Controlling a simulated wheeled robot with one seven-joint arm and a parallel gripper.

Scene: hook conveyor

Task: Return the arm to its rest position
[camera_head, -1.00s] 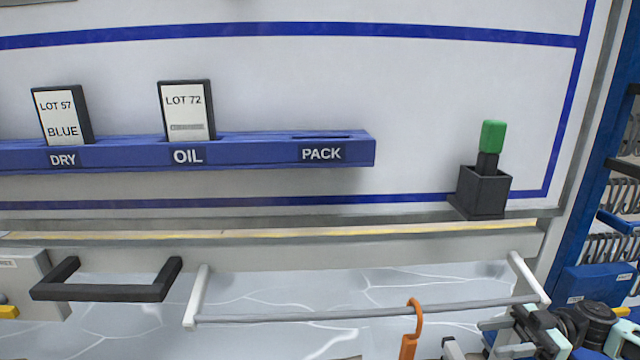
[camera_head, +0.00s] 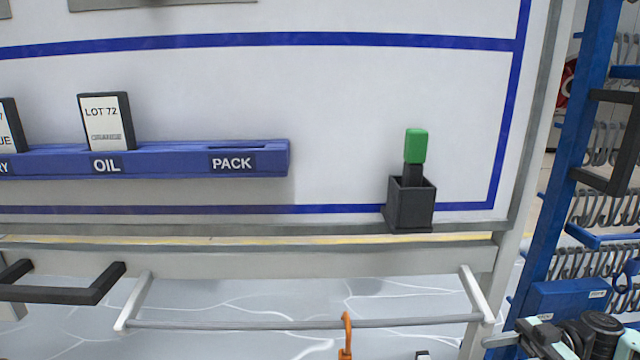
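My gripper (camera_head: 503,341) is at the bottom right edge of the view, with part of my wrist beside it. One grey finger shows and points left; the rest is cut off by the lower edge. A second earlier two fingers stood apart with nothing between them, and nothing is seen held now. The gripper is below and right of the grey rail (camera_head: 300,325) and apart from the wall board.
A blue holder (camera_head: 250,148) carries a LOT 72 card (camera_head: 106,122) at OIL; PACK has no card. A green-topped marker (camera_head: 416,146) stands in a black cup (camera_head: 410,205). An orange hook (camera_head: 346,335) hangs on the rail. A blue rack (camera_head: 570,150) of hooks is right.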

